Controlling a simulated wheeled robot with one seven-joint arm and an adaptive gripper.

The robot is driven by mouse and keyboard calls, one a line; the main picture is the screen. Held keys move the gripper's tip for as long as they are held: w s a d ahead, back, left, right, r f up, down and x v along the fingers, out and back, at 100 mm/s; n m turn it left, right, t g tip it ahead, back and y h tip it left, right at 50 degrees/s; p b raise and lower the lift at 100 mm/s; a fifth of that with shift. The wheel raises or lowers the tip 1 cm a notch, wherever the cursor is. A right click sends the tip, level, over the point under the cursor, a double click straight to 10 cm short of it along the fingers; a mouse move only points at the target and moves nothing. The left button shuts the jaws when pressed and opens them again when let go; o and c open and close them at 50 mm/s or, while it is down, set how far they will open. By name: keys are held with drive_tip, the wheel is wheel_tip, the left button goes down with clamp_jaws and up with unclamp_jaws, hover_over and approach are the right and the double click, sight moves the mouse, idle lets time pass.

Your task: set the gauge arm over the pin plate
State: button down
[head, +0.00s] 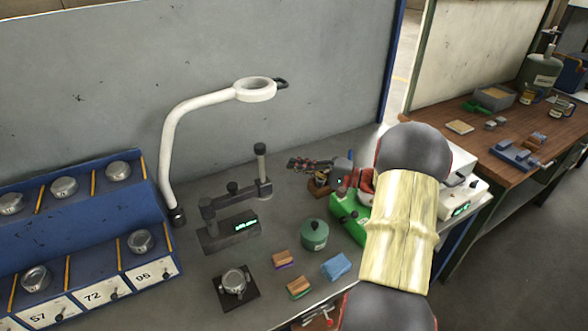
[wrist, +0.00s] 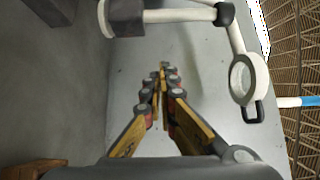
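The gauge stand (head: 232,229) is a dark base with a small green display on the bench.
A white ring lamp (head: 180,125) arches behind the gauge; its ring also shows in the wrist view (wrist: 236,75). A green pot (head: 314,236), small blocks (head: 299,287) and a green device (head: 345,220) stand nearby. A blue rack (head: 90,225) is at left.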

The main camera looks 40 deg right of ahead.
drive_tip(key=w+a+b, duration=0.2)
drive_tip(key=w+a, duration=0.1)
drive_tip(key=a, duration=0.3)
drive_tip(key=shift+w+a, duration=0.2)
drive_tip(key=shift+w, duration=0.1)
drive_tip(key=shift+s, duration=0.1)
idle(0.3)
drive_tip(key=shift+s+a, duration=0.15)
drive_tip(key=shift+s, duration=0.3)
